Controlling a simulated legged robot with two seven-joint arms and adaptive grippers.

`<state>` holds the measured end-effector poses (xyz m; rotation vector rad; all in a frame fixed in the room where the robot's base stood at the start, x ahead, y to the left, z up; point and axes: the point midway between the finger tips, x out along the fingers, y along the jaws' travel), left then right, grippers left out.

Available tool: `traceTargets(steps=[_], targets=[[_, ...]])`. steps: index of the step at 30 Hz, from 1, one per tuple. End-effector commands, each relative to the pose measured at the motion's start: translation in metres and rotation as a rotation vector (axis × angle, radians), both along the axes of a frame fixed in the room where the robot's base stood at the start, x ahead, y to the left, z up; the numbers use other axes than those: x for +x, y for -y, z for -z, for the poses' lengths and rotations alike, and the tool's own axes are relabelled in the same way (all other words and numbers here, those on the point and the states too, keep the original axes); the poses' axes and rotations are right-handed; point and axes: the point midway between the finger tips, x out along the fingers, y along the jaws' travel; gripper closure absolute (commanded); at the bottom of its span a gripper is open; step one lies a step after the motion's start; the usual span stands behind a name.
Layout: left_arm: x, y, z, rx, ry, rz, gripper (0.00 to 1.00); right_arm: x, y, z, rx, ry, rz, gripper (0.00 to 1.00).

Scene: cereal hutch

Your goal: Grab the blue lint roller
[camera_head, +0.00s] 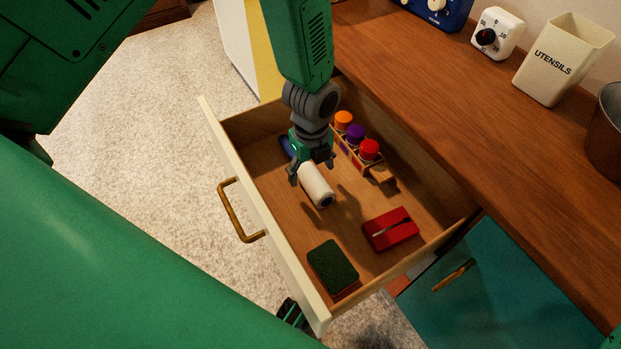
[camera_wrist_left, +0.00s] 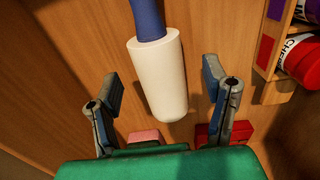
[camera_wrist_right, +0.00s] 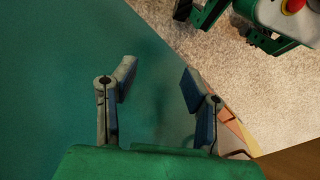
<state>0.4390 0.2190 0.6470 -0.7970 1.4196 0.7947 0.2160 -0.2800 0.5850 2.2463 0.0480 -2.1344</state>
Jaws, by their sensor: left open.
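The lint roller lies in the open drawer (camera_head: 300,275), with a white roll (camera_head: 318,187) and a blue handle (camera_head: 289,147). My left gripper (camera_head: 312,172) is over it, pointing down, and hides part of it in the head view. In the left wrist view the white roll (camera_wrist_left: 160,80) lies between the two spread fingers of my left gripper (camera_wrist_left: 162,82), and the blue handle (camera_wrist_left: 148,18) runs off the top edge. The fingers do not appear to touch the roller. My right gripper (camera_wrist_right: 157,78) is open and empty, facing a teal surface.
Bottles with orange, purple and red caps (camera_head: 369,149) stand in a wooden rack along the drawer's right side. A red object (camera_head: 390,229) and a dark green sponge-like pad (camera_head: 332,266) lie nearer. The wooden counter (camera_head: 450,120) holds a utensils holder (camera_head: 562,62) and a timer (camera_head: 496,33).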

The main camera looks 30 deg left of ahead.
Motion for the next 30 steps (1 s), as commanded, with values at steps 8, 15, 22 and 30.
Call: traceTargets(steps=[8, 15, 22, 30], targets=[[0.000, -0.003, 0.037, -0.002, -0.001, -0.001, 0.32, 0.000, 0.000, 0.014, 0.000, 0.000, 0.001, 0.60], [0.000, -0.003, 0.037, -0.003, 0.001, 0.000, 0.32, 0.000, 0.000, 0.013, 0.000, 0.000, 0.001, 0.60], [0.000, -0.002, 0.037, -0.002, 0.000, 0.000, 0.92, 0.000, 0.000, 0.013, 0.000, 0.000, 0.000, 0.60], [0.000, -0.002, 0.033, -0.002, 0.000, 0.000, 0.92, 0.000, 0.000, 0.012, 0.000, 0.000, 0.000, 0.60]])
